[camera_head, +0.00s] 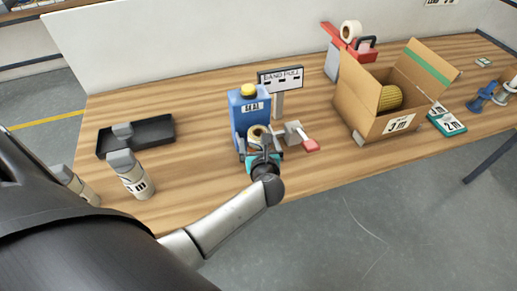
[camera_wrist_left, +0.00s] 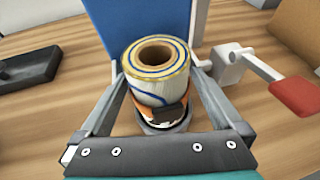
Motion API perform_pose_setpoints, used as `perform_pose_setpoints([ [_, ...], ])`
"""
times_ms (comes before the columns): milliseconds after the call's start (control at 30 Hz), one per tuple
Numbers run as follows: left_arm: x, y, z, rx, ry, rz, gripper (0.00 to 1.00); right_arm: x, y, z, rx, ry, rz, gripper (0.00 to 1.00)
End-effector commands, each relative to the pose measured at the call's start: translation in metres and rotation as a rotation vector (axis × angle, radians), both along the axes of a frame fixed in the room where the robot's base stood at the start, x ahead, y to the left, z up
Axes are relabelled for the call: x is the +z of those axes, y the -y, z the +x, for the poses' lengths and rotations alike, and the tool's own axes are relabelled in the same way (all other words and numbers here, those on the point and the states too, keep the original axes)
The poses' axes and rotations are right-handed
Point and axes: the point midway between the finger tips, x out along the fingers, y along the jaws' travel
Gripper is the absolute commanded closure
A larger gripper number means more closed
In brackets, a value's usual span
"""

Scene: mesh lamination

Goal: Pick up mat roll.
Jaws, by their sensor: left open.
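The mat roll (camera_wrist_left: 157,80) stands upright, pale with blue lines, a yellowish rim, a brown hollow core and an orange-brown band low down. In the head view the mat roll (camera_head: 258,131) shows small in front of the blue container (camera_head: 249,112). My left gripper (camera_wrist_left: 160,84) is open, with one finger on each side of the roll; I cannot tell whether either finger touches it. The left gripper (camera_head: 261,156) also shows at the table's front edge in the head view. The roll's lower part is partly hidden by the gripper. My right gripper is not in view.
A red-handled lever device (camera_head: 298,138) stands close to the right of the roll. A cardboard box (camera_head: 365,115) holding a yellow roll is further right. A black tray (camera_head: 160,143) and pale labelled cylinders (camera_head: 132,178) are at the left. Bare table lies between tray and container.

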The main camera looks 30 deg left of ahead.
Motion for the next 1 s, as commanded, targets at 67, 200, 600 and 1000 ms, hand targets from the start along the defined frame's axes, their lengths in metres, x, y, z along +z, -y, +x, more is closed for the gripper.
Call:
perform_pose_setpoints([
  [67, 0.0002, -0.0001, -0.0001, 0.0, 0.0, 0.0, 0.0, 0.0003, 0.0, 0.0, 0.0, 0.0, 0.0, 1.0],
  [200, 0.0003, 0.0, -0.0004, 0.0, 0.0, 0.0, 0.08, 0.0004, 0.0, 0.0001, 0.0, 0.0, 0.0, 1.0],
  [600, 0.0002, 0.0003, -0.0007, 0.001, 0.0, 0.0, 0.53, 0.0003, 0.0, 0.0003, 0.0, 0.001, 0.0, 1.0],
  [1000, 0.0, 0.0004, -0.0008, 0.0, -0.001, 0.0, 0.97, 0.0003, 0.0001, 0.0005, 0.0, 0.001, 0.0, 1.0],
])
